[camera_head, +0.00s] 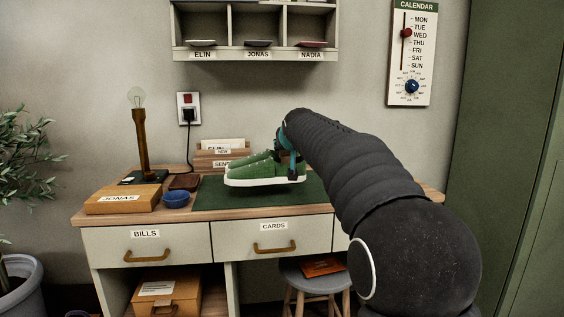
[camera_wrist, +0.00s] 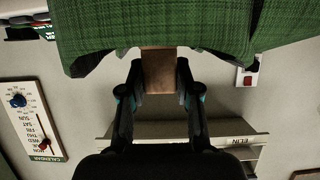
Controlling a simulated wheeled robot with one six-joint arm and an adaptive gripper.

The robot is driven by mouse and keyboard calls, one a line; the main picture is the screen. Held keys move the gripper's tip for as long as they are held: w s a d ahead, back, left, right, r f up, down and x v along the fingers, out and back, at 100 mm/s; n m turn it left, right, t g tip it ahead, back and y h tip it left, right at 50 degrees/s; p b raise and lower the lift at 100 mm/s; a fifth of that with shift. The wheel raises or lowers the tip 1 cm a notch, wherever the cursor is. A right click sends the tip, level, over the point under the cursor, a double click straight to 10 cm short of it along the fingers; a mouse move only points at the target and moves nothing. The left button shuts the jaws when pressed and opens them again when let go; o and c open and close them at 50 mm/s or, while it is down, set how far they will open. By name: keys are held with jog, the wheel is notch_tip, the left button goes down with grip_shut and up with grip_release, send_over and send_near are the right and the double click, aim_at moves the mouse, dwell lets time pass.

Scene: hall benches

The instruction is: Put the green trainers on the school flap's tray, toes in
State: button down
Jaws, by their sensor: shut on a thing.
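The green trainers (camera_head: 262,174), with white soles, are at the green desk mat (camera_head: 220,200), their lower ends to the left. I cannot tell whether the soles touch the mat. My gripper (camera_head: 291,167) is shut on the trainers at their right end. In the wrist view, the green fabric of the trainers (camera_wrist: 160,25) fills the top, and a brown piece (camera_wrist: 158,72) sits between the fingertips of my gripper (camera_wrist: 160,80). My arm hides part of the desk's right side. No school flap or tray labelled so is in view.
A lamp (camera_head: 142,140), a box marked JONAS (camera_head: 122,200), a blue bowl (camera_head: 175,200) and a letter rack (camera_head: 212,158) stand on the desk. Name-labelled pigeonholes (camera_head: 258,56) hang above. A stool (camera_head: 316,283) stands below, and a calendar (camera_head: 412,55) hangs right.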

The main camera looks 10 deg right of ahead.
aim_at(283, 159)
jog(key=shift+w+a+f, duration=0.25)
jog(key=shift+w+a, duration=0.05)
jog(key=shift+a, duration=0.1)
jog(key=shift+f+b, duration=0.35)
jog(key=shift+f, duration=1.6)
jog(key=shift+f, duration=0.2)
jog(key=c, duration=0.8)
grip_release()
jog(key=shift+r, duration=0.1)
jog(key=shift+s+r, duration=0.1)
jog(key=shift+r, duration=0.05)
jog(key=b+v, duration=0.1)
jog(key=v, duration=1)
jog(key=shift+s, duration=0.45)
